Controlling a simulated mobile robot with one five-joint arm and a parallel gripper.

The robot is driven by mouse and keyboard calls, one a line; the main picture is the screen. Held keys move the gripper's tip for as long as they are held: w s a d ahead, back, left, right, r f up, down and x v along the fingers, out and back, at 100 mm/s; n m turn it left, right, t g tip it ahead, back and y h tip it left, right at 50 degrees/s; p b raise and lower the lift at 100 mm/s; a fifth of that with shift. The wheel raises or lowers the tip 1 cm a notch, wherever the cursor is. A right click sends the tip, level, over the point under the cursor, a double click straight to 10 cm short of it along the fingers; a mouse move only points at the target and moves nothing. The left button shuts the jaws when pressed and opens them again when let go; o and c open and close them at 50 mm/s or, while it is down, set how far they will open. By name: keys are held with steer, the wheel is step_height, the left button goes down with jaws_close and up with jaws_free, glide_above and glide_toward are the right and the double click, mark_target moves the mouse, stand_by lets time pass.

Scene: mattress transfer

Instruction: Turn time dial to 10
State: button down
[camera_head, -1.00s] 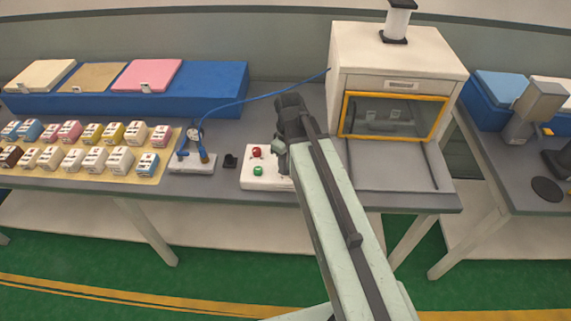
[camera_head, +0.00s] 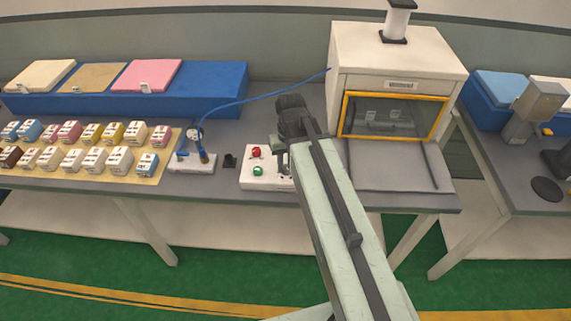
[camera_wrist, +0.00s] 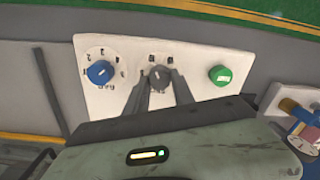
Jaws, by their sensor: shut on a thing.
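The white control panel (camera_head: 262,182) lies on the bench, with a red button (camera_head: 256,152) and a green button (camera_head: 257,171) on its left part. In the wrist view the panel (camera_wrist: 196,90) shows a blue dial (camera_wrist: 100,72) with a ring of marks, a grey dial (camera_wrist: 158,73) in the middle, and the green button (camera_wrist: 219,75). My gripper (camera_wrist: 158,80) is shut on the grey dial, one finger on each side. My arm hides the panel's right part in the head view.
A white oven (camera_head: 392,60) with a yellow-framed window stands right of the panel. A gauge stand (camera_head: 192,160) with a blue hose is to the left. Several small boxes (camera_head: 93,132) and a blue case (camera_head: 215,85) are farther left.

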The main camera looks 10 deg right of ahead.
mark_target(286, 167)
steer(key=shift+a, duration=0.25)
steer(key=c, duration=1.1)
jaws_free()
steer(key=shift+a, duration=0.15)
steer(key=r+p, duration=0.8)
steer(key=shift+d, duration=0.3)
steer(key=shift+f, duration=0.15)
